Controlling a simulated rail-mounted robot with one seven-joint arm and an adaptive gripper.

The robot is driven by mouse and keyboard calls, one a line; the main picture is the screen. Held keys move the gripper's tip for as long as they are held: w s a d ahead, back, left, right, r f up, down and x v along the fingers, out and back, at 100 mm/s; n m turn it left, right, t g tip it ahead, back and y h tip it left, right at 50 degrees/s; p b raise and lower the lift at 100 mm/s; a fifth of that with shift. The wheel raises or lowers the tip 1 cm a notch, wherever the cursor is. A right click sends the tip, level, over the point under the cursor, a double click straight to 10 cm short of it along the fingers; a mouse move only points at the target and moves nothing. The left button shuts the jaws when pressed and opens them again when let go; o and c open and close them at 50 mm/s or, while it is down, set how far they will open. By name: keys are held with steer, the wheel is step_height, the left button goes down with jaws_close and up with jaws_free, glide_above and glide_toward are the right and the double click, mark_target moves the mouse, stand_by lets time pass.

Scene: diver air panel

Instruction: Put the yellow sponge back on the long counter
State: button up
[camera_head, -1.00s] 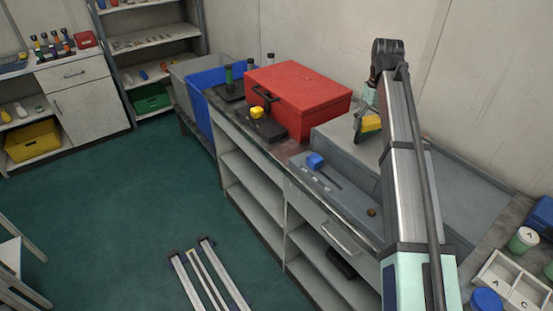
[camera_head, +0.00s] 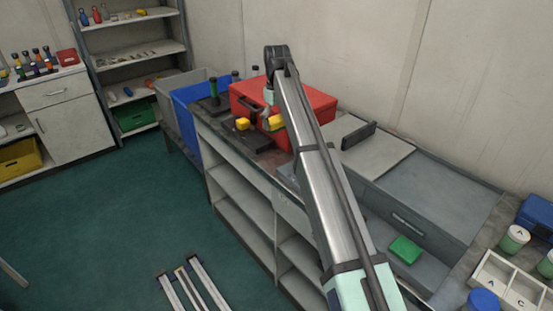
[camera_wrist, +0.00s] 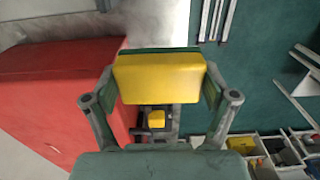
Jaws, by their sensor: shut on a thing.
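The yellow sponge (camera_wrist: 158,78), with a green layer along its edge, sits between the fingers of my gripper (camera_wrist: 161,84) in the wrist view. My gripper is shut on it. In the head view the sponge (camera_head: 276,123) shows small, held in front of the red toolbox (camera_head: 300,98), above the long counter (camera_head: 268,159). A gap between sponge and counter top cannot be judged exactly. My arm hides part of the counter.
A small yellow block (camera_head: 242,124) sits on a dark base left of the sponge. Blue and grey bins stand beyond the counter's far end. A green block (camera_head: 405,249) lies in the grey recess at right. A black-handled grey lid (camera_head: 365,150) lies behind my arm.

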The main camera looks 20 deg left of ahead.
mark_target(277, 130)
step_height(277, 130, down, 16)
steer(key=p, duration=0.2)
steer(key=shift+r+p, duration=0.1)
steer(key=shift+p, duration=0.3)
steer(key=o, duration=0.9)
step_height(277, 130, up, 12)
steer(key=shift+b, duration=1.2)
